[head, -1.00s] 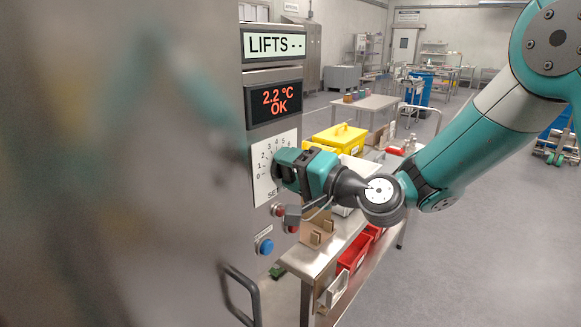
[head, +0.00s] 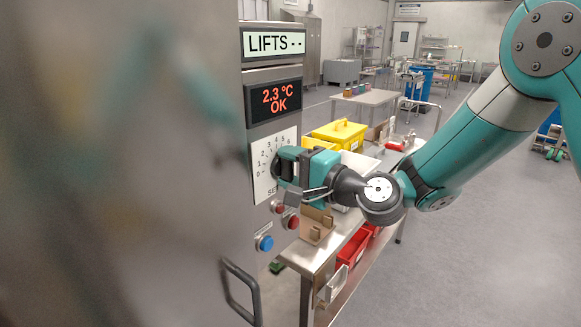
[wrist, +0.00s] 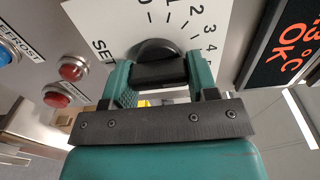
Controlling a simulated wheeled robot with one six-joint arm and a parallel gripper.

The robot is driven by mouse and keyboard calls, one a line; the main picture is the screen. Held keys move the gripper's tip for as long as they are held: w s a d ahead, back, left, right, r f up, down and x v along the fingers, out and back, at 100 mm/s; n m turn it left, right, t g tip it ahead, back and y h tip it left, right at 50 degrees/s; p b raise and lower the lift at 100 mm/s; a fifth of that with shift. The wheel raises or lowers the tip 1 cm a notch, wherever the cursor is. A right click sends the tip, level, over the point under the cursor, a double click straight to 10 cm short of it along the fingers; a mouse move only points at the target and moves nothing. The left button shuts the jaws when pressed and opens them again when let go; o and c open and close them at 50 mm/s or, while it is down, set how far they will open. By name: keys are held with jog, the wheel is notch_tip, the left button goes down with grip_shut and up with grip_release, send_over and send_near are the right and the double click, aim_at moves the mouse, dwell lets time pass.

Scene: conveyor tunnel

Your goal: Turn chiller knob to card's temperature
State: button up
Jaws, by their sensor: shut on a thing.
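The chiller knob (wrist: 158,52) is a dark round dial on a white numbered scale plate (wrist: 110,18), seen in the wrist view. My gripper (wrist: 158,72) is shut on the knob, one teal finger on each side of its grip bar. In the head view my gripper (head: 284,165) reaches the scale plate (head: 262,180) from the right and hides most of the knob. The knob's pointer is not clear, so I cannot tell its set number. The red-lettered display (head: 275,101) reads 2.3 °C OK. I cannot make out the card.
Below the plate are red buttons (head: 291,222), a blue button (head: 265,243) and a door handle (head: 240,290). A steel bench (head: 318,258) with a yellow case (head: 340,134) and red bins (head: 352,250) stands right behind my wrist.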

jog(key=o, duration=0.9)
jog(key=b+v, duration=0.8)
jog(key=v, duration=0.9)
jog(key=shift+s+d+b, duration=0.2)
jog(key=shift+b, duration=0.2)
